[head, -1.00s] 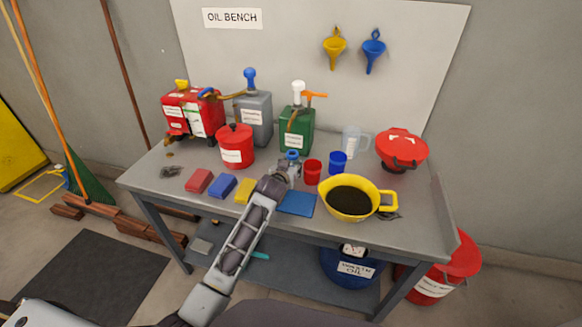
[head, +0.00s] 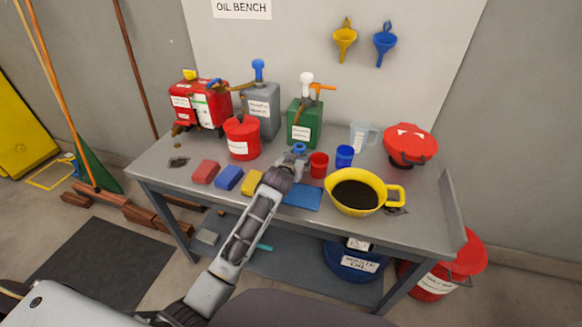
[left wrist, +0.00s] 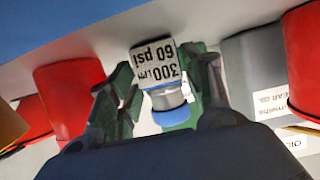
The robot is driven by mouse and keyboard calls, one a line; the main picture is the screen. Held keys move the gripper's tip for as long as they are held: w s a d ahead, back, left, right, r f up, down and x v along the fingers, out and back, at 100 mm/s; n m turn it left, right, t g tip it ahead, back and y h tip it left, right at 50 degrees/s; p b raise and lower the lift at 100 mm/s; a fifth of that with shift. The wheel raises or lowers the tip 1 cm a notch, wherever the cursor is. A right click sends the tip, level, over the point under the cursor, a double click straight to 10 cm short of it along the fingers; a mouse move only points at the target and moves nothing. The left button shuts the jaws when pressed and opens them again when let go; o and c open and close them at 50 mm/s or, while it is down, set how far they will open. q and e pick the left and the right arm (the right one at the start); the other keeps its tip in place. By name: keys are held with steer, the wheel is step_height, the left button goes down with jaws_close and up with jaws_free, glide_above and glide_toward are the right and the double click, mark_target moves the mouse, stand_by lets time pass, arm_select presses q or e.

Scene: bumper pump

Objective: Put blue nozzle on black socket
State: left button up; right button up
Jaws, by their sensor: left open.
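A small blue-topped piece (head: 299,149), which looks like the blue nozzle, stands on the bench at my left gripper (head: 291,168). In the left wrist view it shows as a white-labelled cylinder (left wrist: 157,67) marked "60 psi", with a blue ring. It lies between the two fingers of my left gripper (left wrist: 160,95). The fingers are open, and I cannot tell whether either touches it. I cannot clearly identify the black socket; a small dark piece (head: 178,162) lies at the bench's left. My right gripper is out of view.
The bench (head: 150,170) holds a red can (head: 241,139), a green can (head: 304,124), a red cup (head: 318,165), a blue cup (head: 344,156) and a yellow pan (head: 357,192). Coloured blocks lie near the front edge. A blue mat (head: 302,197) lies beside the gripper.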

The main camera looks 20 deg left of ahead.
arm_select(q)
steer(key=shift+s+d+f, duration=0.1)
steer(key=shift+s+f, duration=0.05)
steer(key=shift+s, duration=0.35)
steer(key=v, duration=0.4)
steer(key=shift+r+p, duration=0.3)
steer(key=shift+r, duration=0.1)
steer(key=v, duration=0.4)
steer(key=shift+s+r, duration=0.1)
steer(key=shift+r, duration=0.05)
steer(key=shift+v, duration=1.3)
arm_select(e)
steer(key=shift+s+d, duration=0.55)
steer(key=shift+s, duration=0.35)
arm_select(q)
steer(key=shift+o, duration=0.2)
